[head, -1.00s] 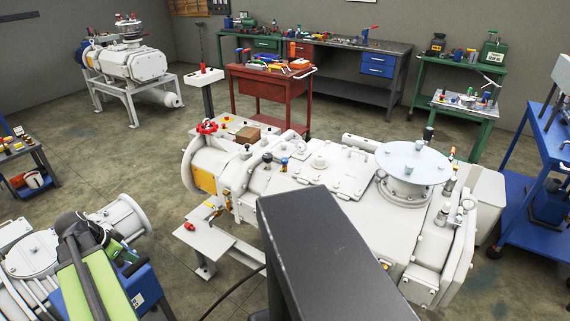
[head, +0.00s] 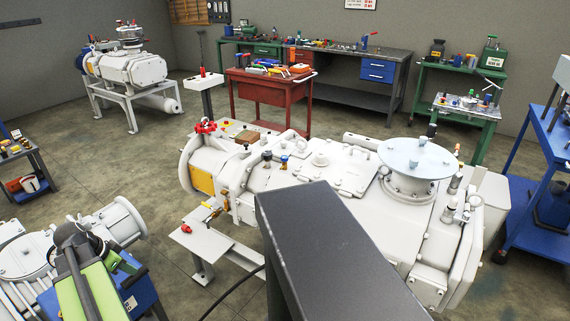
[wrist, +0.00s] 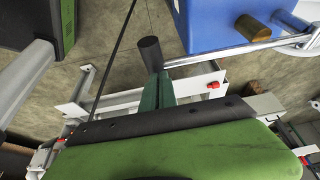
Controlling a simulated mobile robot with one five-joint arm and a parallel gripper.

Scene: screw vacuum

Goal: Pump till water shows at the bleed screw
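A large pale screw vacuum pump (head: 385,235) lies across the middle of the head view. Its round flange plate (head: 418,158) faces up at the right end. I cannot single out the bleed screw, and I see no water. A blue box (head: 140,291) stands at the lower left; a blue tank with a metal bar (wrist: 210,22) shows at the wrist view's top right. My gripper, green with a black edge (wrist: 180,150), fills the bottom of the wrist view.
A dark block (head: 325,250) hides part of the pump's front. A low plate stand (head: 208,240) holds a red item. A red cart (head: 268,88), benches and another pale machine (head: 135,68) stand behind. Bare floor shows at the middle left (head: 110,170).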

